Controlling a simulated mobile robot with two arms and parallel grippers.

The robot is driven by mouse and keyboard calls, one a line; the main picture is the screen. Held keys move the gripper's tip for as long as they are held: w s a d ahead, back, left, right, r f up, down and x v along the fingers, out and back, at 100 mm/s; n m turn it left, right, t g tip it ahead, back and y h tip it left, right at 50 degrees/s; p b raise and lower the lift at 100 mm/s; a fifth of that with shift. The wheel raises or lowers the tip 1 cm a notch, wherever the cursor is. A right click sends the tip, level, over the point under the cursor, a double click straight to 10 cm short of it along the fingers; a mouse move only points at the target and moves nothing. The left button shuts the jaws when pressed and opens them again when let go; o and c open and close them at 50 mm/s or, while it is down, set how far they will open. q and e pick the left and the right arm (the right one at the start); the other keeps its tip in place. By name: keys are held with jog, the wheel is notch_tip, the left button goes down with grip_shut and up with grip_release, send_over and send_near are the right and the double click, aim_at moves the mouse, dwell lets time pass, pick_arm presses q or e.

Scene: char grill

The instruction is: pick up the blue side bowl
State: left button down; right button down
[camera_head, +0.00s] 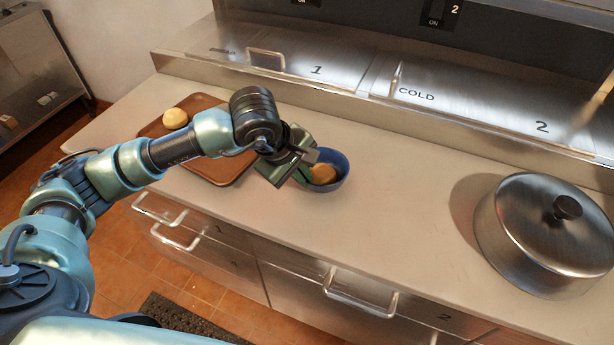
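The blue side bowl (338,160) stands upright on the pale counter, a little left of the picture's middle. A round, tan, bun-like thing (323,174) lies in it. My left gripper (308,168) is at the bowl's left side, and its fingers overlap the near left part of the bowl in the picture. The fingers hide that part of the rim, so I cannot tell whether they touch it or how far apart they are. My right gripper is not in view.
A brown tray (222,176) with a bun (175,118) lies to the left, partly under my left arm. A large lidded metal pot (545,230) stands at the right. A steel unit with numbered lids (330,75) runs along the back. The counter (410,190) between bowl and pot is clear.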

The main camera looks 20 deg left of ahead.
pick_arm(q)
notch_tip(320, 180, up, 19)
jog(key=b, duration=0.2)
